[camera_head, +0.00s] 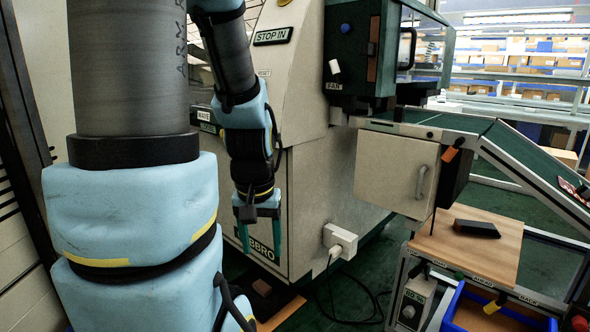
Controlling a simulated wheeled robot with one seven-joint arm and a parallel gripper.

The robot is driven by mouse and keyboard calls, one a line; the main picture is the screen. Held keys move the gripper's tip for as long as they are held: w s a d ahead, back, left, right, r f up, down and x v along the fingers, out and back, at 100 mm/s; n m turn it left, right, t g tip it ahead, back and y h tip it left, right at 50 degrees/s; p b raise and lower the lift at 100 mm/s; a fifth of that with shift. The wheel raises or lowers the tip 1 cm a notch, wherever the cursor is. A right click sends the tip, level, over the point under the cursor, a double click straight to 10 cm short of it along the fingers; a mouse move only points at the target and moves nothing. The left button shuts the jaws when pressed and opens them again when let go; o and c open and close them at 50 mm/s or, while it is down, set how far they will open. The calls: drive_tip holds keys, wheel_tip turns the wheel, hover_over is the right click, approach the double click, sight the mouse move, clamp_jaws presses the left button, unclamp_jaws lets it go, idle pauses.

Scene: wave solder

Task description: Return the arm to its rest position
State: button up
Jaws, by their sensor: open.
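My arm comes down from the top of the view in padded light-blue and dark grey links, with one large link filling the left side. My gripper (260,236) hangs downward in front of the cream machine's lower panel. Its two teal fingers are spread apart with nothing between them. I cannot tell how far the fingers are from the panel. The near arm link hides what lies behind it at the left.
The cream machine (318,185) carries a "STOP IN" label. A cabinet box (395,175) with a handle sticks out to its right. A wooden work surface (468,262) holds a dark block (477,229). A blue bin (455,304) sits below. A cable lies on the green floor.

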wheel_tip(320, 180, up, 14)
drive_tip(key=p, duration=1.1)
drive_tip(key=shift+d+f, duration=0.1)
drive_tip(key=shift+d, duration=0.05)
idle(1.2)
